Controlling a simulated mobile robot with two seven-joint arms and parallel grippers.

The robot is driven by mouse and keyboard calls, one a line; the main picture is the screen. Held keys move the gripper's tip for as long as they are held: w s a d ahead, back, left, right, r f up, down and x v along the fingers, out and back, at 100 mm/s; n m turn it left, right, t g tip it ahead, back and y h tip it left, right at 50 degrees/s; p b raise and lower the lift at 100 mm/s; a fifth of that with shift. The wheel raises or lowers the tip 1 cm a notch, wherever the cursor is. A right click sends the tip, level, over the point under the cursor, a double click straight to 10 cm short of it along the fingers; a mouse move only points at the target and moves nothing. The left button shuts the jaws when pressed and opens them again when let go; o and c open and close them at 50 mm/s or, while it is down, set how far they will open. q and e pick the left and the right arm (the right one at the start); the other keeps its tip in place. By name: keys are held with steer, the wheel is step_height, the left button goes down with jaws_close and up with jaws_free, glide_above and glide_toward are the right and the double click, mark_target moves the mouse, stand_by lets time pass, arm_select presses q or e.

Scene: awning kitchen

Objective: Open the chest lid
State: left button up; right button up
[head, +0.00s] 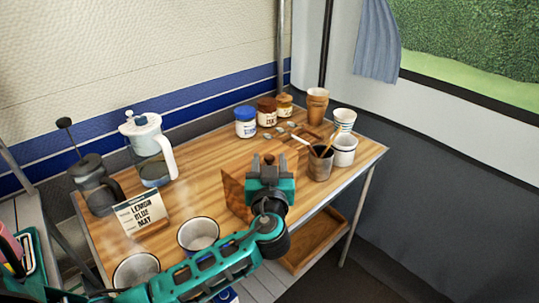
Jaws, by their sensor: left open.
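A brown wooden panel (234,197), seemingly part of a small chest, stands on the wooden table just left of my left gripper. Most of that chest is hidden behind the gripper and forearm, so I cannot tell how its lid sits. My left gripper (269,163), teal and dark grey, is over the table's front middle at the panel's right side. It is open. I cannot tell whether it touches the wood. My right gripper is not in view.
On the table (215,165) are a white jug (145,140), a dark press (92,182), a sign (140,212), white mugs (198,234), lidded jars (245,124), and a cup with utensils (320,164). The table's middle left is clear.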

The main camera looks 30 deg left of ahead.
arm_select(q)
steer(key=shift+w, duration=0.1)
steer(key=shift+c, duration=0.2)
jaws_close()
stand_by(0.4)
